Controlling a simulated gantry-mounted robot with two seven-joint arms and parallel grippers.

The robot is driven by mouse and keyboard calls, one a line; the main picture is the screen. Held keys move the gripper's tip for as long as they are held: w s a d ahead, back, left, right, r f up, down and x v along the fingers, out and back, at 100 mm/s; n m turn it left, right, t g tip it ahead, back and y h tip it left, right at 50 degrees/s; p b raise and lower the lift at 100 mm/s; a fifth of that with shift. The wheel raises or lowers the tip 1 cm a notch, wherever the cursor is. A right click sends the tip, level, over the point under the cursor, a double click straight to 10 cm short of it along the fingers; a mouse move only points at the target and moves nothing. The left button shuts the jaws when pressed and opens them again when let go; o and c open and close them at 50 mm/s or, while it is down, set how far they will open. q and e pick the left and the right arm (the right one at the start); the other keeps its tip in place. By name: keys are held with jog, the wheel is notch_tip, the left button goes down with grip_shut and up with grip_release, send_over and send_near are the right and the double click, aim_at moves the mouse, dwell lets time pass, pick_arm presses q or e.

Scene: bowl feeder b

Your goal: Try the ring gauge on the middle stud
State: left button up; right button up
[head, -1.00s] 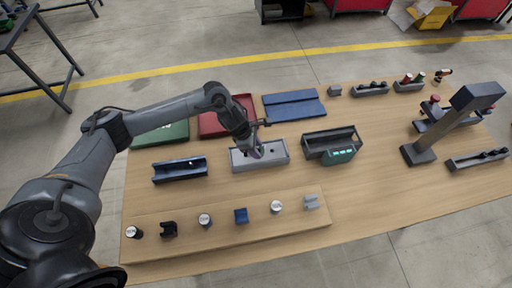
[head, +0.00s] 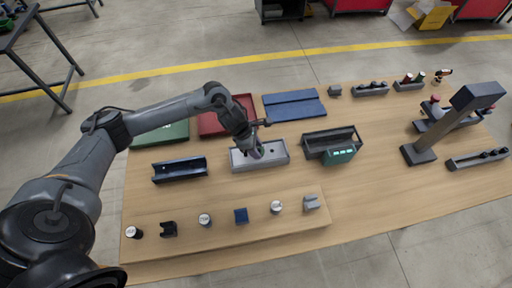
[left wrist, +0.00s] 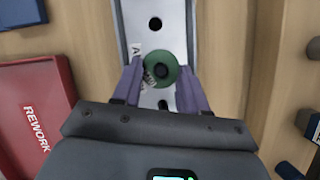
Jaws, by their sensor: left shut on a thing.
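My left gripper (head: 257,153) is over the pale grey holder (head: 280,162) in the middle of the table. In the left wrist view its purple fingers (left wrist: 162,82) are shut on a green round piece with a dark centre (left wrist: 161,55), which looks like the ring gauge. The holder also shows beneath it (left wrist: 178,22), with a dark hole beyond the piece. I cannot tell whether the piece touches the holder. Three silver-topped round pieces, perhaps the studs, stand on the front board: left (head: 134,232), middle (head: 204,219) and right (head: 276,207). My right gripper is not in view.
A blue channel (head: 180,170) lies left of the holder, a dark open box (head: 331,143) right. A red REWORK tray (left wrist: 35,115) is behind. A dark post (head: 440,135) stands at right.

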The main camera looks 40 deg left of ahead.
pick_arm(q)
jog(key=shift+r, duration=0.1)
dwell(0.3)
jog(key=shift+r, duration=0.15)
jog(key=shift+r+p, duration=1.9)
jog(key=shift+r, duration=0.85)
